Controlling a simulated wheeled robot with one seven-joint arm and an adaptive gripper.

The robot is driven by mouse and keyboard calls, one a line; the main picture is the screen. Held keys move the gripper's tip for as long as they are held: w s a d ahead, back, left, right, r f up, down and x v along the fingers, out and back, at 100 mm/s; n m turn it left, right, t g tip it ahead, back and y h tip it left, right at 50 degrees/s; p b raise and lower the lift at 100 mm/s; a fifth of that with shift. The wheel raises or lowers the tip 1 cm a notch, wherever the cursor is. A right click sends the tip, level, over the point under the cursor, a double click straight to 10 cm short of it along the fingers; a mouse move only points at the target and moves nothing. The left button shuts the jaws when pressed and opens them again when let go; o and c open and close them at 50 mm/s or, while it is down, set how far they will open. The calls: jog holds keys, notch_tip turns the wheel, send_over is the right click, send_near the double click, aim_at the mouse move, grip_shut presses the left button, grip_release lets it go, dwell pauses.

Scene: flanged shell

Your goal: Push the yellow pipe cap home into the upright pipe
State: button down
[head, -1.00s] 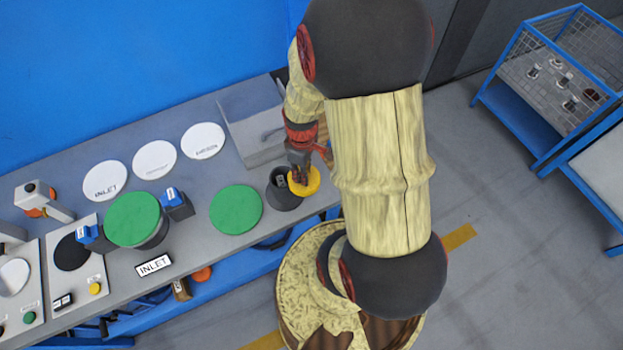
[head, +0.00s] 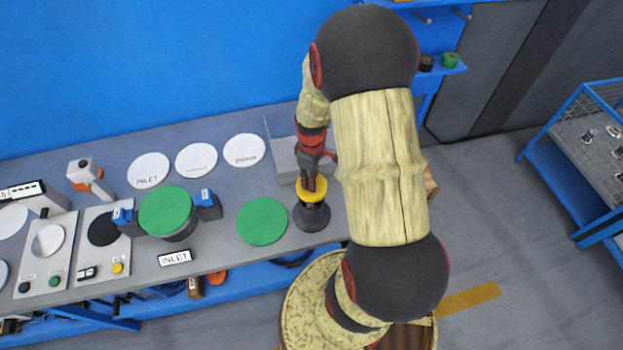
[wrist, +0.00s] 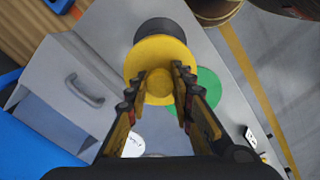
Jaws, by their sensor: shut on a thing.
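The yellow pipe cap (head: 313,189) is a round disc with a central knob, held over the upright dark pipe (head: 311,218) on the bench. My gripper (head: 314,180) is above the cap, its fingers shut on the knob. In the wrist view, the fingers (wrist: 162,86) stand either side of the knob on the yellow cap (wrist: 160,57). The dark pipe (wrist: 158,27) shows beyond the cap's far edge. The cap hides the pipe's mouth, and I cannot tell how far the cap is in or whether it touches the rim.
A flat green disc (head: 262,221) lies left of the pipe. A grey box with a handle (wrist: 60,90) stands close behind. Farther left are a green-topped flanged part (head: 166,211), white labelled discs (head: 196,160) and control panels (head: 103,229). The bench's front edge is near the pipe.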

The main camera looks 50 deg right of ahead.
jog(key=shift+f+b, duration=1.8)
jog(key=shift+f, duration=0.95)
jog(key=shift+f+b, duration=1.15)
jog(key=shift+f, duration=0.65)
jog(key=c, duration=1.5)
grip_release()
notch_tip(320, 180, up, 12)
jog(key=shift+r, duration=0.1)
